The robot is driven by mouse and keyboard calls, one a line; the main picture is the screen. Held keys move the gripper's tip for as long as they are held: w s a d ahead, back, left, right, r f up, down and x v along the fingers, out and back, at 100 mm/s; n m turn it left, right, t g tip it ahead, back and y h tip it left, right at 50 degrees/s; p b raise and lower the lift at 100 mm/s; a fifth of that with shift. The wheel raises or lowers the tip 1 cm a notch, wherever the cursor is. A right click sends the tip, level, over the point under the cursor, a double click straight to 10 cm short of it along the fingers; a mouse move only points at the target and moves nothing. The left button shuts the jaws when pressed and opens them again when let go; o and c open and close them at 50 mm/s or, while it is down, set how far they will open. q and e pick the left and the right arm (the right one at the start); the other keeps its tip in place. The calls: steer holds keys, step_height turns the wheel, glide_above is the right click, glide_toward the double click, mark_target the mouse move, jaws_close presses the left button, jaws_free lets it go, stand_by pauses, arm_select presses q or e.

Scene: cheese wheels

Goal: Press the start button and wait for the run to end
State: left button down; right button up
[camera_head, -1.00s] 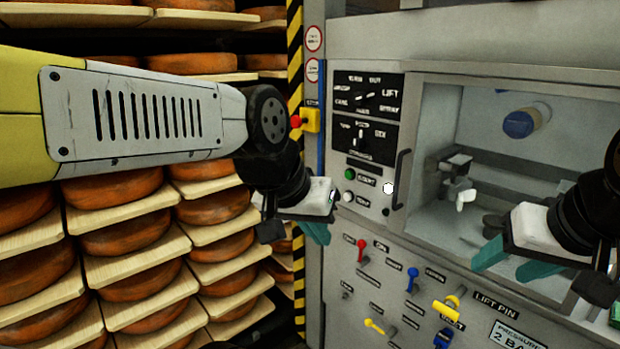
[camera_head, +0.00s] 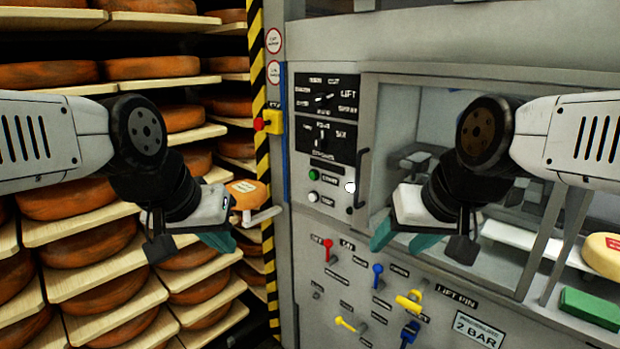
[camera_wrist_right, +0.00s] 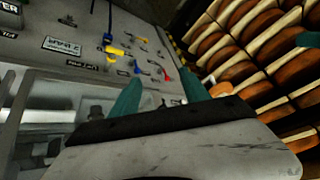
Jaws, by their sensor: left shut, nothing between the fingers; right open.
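The green start button (camera_head: 313,174) is on the grey machine's front, below the black dial panels (camera_head: 319,122). A white button (camera_head: 313,197) sits under it and a bright white round lamp (camera_head: 350,187) to its right. My left gripper (camera_head: 218,240) is shut and empty, left of and lower than the green button, in front of the cheese rack. My right gripper (camera_head: 403,240) is open and empty, right of and lower than the buttons, in front of the window's lower left. Its spread teal fingers show in the right wrist view (camera_wrist_right: 160,92). Neither gripper touches the green button.
A rack of cheese wheels (camera_head: 90,280) fills the left. A red knob on a yellow box (camera_head: 270,121) stands by the striped post. A vertical handle (camera_head: 360,180) and several coloured levers (camera_head: 377,272) stick out from the machine. A labelled cheese (camera_head: 604,255) lies at right.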

steer(key=shift+c, duration=0.2)
jaws_close()
stand_by(1.6)
